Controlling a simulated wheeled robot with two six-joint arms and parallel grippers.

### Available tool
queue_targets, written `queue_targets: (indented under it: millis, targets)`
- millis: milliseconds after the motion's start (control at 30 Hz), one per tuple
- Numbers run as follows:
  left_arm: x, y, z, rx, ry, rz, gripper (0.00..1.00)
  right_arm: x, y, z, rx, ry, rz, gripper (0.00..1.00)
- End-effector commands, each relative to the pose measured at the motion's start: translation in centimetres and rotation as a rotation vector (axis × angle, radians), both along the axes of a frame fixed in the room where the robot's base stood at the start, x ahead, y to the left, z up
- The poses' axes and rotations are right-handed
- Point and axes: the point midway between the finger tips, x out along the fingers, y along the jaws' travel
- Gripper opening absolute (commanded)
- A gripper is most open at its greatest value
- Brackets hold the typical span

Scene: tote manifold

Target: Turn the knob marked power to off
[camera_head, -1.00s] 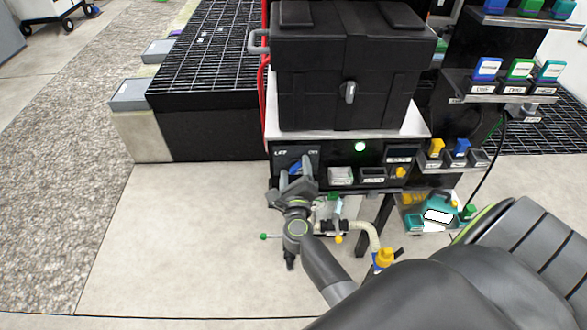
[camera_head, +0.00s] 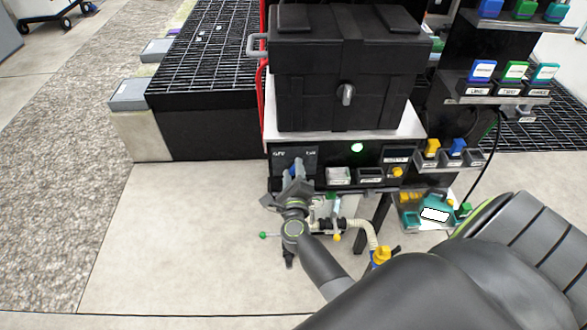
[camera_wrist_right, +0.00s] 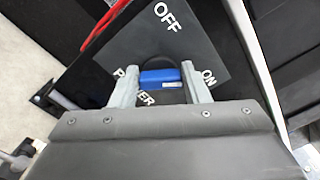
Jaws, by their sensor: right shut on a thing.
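The power knob has a blue bar-shaped grip (camera_wrist_right: 158,76) on a dark round base, seen in the right wrist view. It sits on a dark panel (camera_wrist_right: 190,50) printed OFF at the top, ON at the right and POWER at the lower left. A white mark on the bar lies at its ON-side end. My right gripper (camera_wrist_right: 163,84) is shut on the blue bar, one finger at each end. In the head view, my right gripper (camera_head: 294,172) reaches up to the panel and mostly hides the knob. My left gripper is not in view.
A black case (camera_head: 345,70) stands on the unit above the panel. A lit green lamp (camera_head: 357,147) and a yellow knob (camera_head: 397,172) are to the right. A hose with a yellow fitting (camera_head: 381,256) hangs below. Open floor (camera_head: 180,240) lies to the left.

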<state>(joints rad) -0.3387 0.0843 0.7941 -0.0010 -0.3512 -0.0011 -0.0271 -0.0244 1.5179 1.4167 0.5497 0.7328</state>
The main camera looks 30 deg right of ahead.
Motion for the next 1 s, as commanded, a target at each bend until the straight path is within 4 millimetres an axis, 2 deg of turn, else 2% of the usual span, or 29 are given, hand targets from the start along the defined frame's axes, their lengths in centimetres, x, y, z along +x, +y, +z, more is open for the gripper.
queue_targets:
  millis: [467, 1000]
  targets:
    - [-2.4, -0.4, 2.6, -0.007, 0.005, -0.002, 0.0, 0.1, 0.1, 0.1, -0.382, 0.236, 0.002, 0.19]
    - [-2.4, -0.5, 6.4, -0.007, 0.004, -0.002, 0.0, 0.1, 0.1, -0.3, -0.818, 0.502, 0.001, 0.19]
